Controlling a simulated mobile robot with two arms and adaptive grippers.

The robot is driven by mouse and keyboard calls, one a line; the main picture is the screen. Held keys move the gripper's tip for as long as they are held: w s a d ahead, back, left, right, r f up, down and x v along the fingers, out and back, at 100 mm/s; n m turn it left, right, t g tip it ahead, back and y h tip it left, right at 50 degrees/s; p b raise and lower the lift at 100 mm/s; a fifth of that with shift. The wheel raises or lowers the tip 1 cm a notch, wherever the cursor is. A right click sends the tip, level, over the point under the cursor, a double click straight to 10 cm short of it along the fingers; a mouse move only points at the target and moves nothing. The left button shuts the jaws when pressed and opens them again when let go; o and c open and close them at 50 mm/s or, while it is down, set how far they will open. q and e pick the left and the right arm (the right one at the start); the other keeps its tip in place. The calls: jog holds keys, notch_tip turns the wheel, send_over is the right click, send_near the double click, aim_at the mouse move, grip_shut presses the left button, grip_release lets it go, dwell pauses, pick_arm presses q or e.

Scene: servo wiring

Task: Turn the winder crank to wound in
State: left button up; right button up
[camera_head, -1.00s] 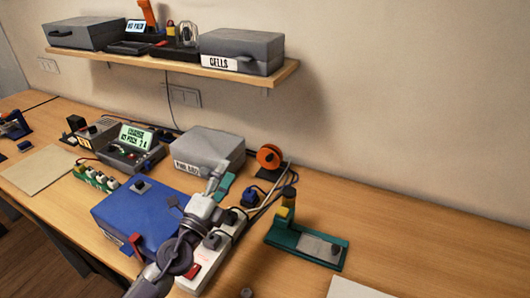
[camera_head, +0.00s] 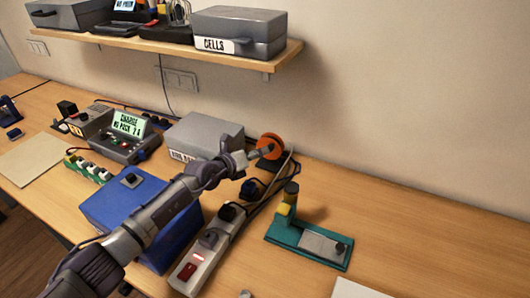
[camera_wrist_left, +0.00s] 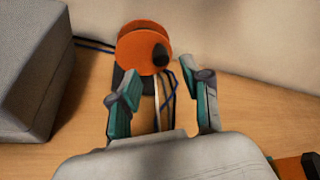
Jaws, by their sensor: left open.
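The winder is an orange round reel (camera_head: 270,146) on a dark base at the back of the bench, near the wall. In the left wrist view the reel (camera_wrist_left: 143,46) stands upright ahead of my gripper, with a dark crank knob (camera_wrist_left: 160,54) on the right part of its face. My left gripper (camera_head: 262,151) reaches close to the reel from the left. In the left wrist view its two teal-padded fingers (camera_wrist_left: 163,90) are spread apart with nothing between them, and the reel lies beyond their tips. Whether a finger touches the knob cannot be told. My right gripper is not seen.
A grey box (camera_head: 203,134) stands left of the reel. A blue case (camera_head: 130,205) and a white power strip (camera_head: 205,262) are nearer. A green fixture (camera_head: 310,245) stands to the right. Cables run beside the reel. The right bench is mostly clear.

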pick_arm(q)
jog(key=b+x, duration=0.2)
jog(key=x, duration=0.2)
jog(key=shift+w+d, duration=0.1)
jog(key=shift+w, duration=0.05)
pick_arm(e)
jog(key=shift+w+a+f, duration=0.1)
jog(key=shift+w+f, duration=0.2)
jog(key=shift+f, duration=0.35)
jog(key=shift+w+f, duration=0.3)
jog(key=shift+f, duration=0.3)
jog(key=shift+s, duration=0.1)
pick_arm(q)
jog(key=shift+f, duration=0.1)
grip_shut()
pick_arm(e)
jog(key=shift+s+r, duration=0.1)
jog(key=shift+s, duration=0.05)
